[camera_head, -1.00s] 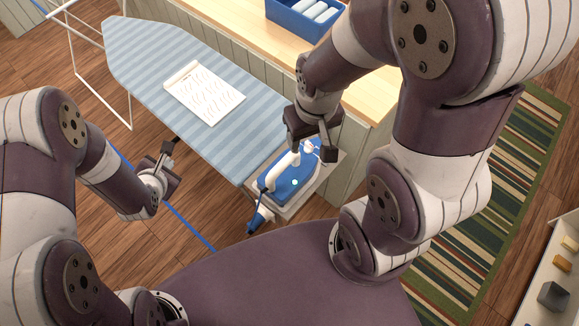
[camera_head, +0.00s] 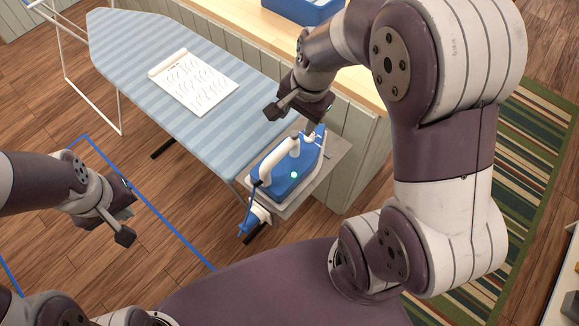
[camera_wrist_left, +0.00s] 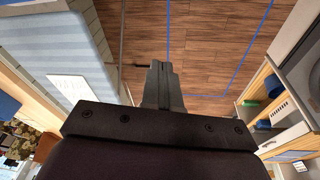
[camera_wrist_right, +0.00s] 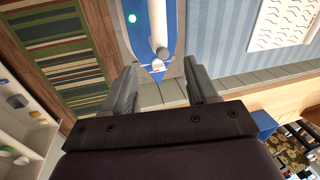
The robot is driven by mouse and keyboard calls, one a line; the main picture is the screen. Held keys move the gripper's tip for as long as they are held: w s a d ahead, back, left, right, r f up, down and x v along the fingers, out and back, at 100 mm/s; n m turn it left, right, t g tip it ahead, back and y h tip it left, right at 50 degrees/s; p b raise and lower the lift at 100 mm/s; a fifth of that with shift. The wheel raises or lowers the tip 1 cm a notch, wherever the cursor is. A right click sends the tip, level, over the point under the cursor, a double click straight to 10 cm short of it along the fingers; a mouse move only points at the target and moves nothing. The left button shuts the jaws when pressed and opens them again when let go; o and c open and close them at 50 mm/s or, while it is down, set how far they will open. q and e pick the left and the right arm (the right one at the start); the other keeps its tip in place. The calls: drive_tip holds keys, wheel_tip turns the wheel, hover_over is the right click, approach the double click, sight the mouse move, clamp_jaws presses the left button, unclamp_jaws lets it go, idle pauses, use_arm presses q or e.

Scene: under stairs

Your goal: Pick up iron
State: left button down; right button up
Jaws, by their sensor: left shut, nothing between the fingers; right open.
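The blue and white iron (camera_head: 287,172) rests on the grey rest plate (camera_head: 318,176) at the near end of the ironing board. Its white handle (camera_head: 279,156) faces up. My right gripper (camera_head: 290,115) is open and empty, just above and beyond the iron's tip. In the right wrist view the iron (camera_wrist_right: 150,30) lies ahead, between the open fingers (camera_wrist_right: 163,95) in the picture, not between them in grip. My left gripper (camera_head: 126,222) is shut and empty over the floor, well left of the iron; its closed fingers show in the left wrist view (camera_wrist_left: 160,85).
The striped ironing board (camera_head: 180,70) holds a sheet of writing (camera_head: 195,82). A wooden counter (camera_head: 240,25) with a blue bin (camera_head: 305,8) runs behind. A blue line (camera_head: 160,178) marks the floor. A striped rug (camera_head: 520,170) lies at right.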

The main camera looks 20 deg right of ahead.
sight(290, 142)
drive_tip(key=shift+m, duration=0.6)
drive_tip(key=x, duration=0.7)
drive_tip(key=shift+a+f+p, duration=0.15)
drive_tip(key=shift+f+p, duration=0.15)
drive_tip(key=shift+f, duration=0.05)
drive_tip(key=x, duration=0.4)
drive_tip(key=shift+f, duration=0.15)
drive_tip(key=shift+w+f, duration=0.1)
drive_tip(key=shift+f, duration=0.25)
clamp_jaws()
use_arm(q)
drive_tip(key=m, duration=0.1)
drive_tip(key=s+m+g, duration=0.1)
drive_tip(key=m, duration=0.1)
drive_tip(key=shift+s+r, duration=0.25)
drive_tip(key=shift+r, duration=0.05)
use_arm(e)
drive_tip(key=shift+r, duration=0.1)
